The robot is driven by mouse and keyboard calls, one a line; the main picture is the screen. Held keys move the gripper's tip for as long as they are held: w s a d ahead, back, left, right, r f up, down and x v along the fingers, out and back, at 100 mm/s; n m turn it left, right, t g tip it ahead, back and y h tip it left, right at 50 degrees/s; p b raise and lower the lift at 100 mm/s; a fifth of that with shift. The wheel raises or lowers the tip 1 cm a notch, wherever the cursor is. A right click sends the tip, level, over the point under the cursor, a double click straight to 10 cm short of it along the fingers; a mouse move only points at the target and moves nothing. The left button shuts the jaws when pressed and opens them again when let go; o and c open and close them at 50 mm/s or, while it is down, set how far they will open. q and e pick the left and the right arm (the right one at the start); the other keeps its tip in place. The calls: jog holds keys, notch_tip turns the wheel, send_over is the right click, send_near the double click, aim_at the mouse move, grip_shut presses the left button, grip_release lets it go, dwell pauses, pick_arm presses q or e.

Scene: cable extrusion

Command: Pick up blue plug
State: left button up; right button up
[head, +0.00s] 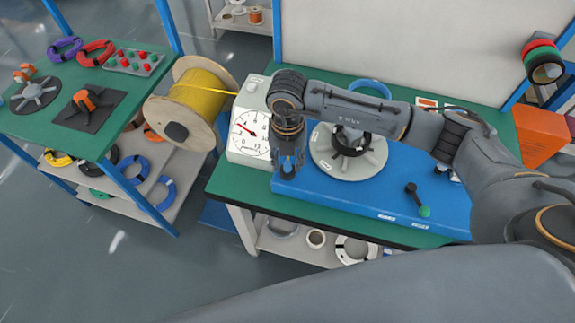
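My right gripper (288,167) points down in front of the white gauge box, at the left end of the blue base plate. A patch of blue shows at its fingertips. I cannot tell whether this is a blue plug or the blue plate behind, nor whether the fingers are open or shut. I make out no separate blue plug elsewhere. A grey tray (152,69) on the left table holds several small red and green pieces. My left gripper is out of view.
The white gauge box (248,148) stands just left of my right gripper. A yellow cable spool (197,98) is further left. The plate's front left is clear.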

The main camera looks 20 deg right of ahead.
jog(key=c, duration=0.5)
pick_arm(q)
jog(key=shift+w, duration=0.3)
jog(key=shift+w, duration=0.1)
pick_arm(e)
jog(key=shift+r, duration=0.1)
jog(key=shift+r+b, duration=0.35)
jog(key=shift+r, duration=0.1)
pick_arm(q)
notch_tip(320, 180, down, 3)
jog(key=b, duration=0.2)
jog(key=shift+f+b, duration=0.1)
jog(key=shift+b, duration=0.2)
pick_arm(e)
jog(key=s+a+r, duration=0.5)
jog(key=s+r, duration=0.7)
jog(key=s, duration=0.1)
jog(key=shift+c, duration=0.2)
